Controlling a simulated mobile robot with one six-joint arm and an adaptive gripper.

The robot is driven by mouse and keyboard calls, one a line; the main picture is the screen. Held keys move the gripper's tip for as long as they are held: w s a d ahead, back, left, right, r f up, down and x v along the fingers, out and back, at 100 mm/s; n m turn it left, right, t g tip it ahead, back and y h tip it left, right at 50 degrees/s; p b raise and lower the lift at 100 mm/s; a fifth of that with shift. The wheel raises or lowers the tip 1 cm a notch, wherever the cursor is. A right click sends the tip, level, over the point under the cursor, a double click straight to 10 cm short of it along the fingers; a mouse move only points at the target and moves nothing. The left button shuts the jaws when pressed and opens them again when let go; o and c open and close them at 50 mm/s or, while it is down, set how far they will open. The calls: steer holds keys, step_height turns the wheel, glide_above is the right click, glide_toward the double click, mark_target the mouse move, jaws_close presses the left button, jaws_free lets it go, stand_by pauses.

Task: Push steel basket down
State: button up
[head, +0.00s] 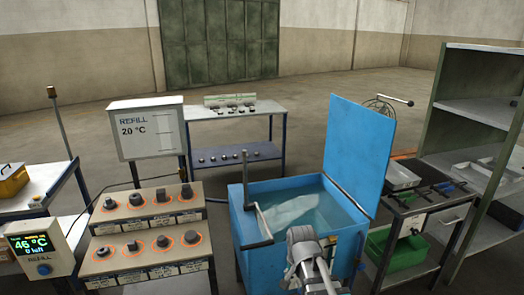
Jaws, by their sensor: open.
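A round wire frame (378,106) with a dark-tipped handle (397,100) shows behind the raised lid at the right; it looks like a steel basket, partly hidden by the lid. The blue tank (252,262) stands open in the middle, with water (300,212) in it and a pale patch that I cannot tell is an object or a reflection. A grey upright bar with an angled arm (262,222) is at the tank's left side. My gripper (318,279) is at the tank's front, open, its fingertips hard to make out; it touches no basket that I can see.
The blue lid (360,150) stands raised at the tank's right. Beyond it are a dark bench (415,208) with a green bin (398,248) and a tall shelf (485,80). Stepped racks of dark parts (150,238) stand left. Open floor lies behind.

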steer(key=s+d+f+n+b, duration=0.1)
steer(key=s+d+n, duration=0.4)
steer(key=s+d, duration=0.1)
steer(key=shift+d+f+n+g, duration=0.2)
steer(key=shift+n+g, duration=0.1)
steer(key=shift+g, duration=0.1)
steer(key=shift+w, duration=0.1)
